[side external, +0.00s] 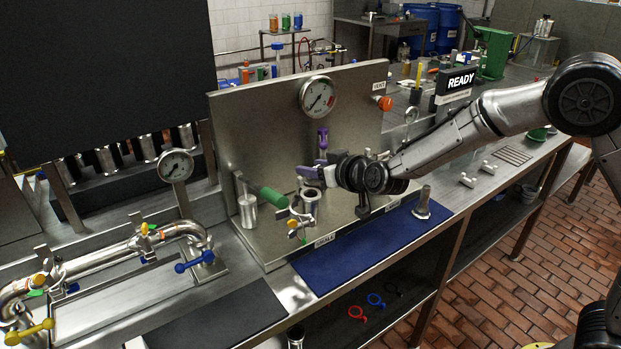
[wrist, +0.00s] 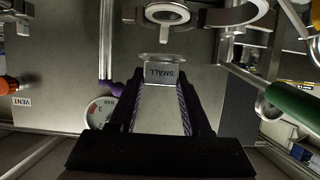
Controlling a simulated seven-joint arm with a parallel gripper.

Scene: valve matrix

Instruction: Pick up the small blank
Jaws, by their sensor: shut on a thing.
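The small blank (wrist: 165,72) is a grey piece marked SMALL, with a pale rounded rim at its far end in the wrist view. My gripper (wrist: 162,84) has its two dark fingers on either side of the marked piece, shut on it. In the side external view my gripper (side external: 309,172) is in front of the upright steel panel, just above an open steel pipe fitting (side external: 310,196). The blank is too small to make out clearly there.
A green-handled valve (side external: 272,197) is left of my gripper. A purple handle (side external: 322,139) and a pressure gauge (side external: 318,96) are above it on the panel. A blue mat (side external: 350,250) lies in front, with a steel part (side external: 423,203) standing on its right end.

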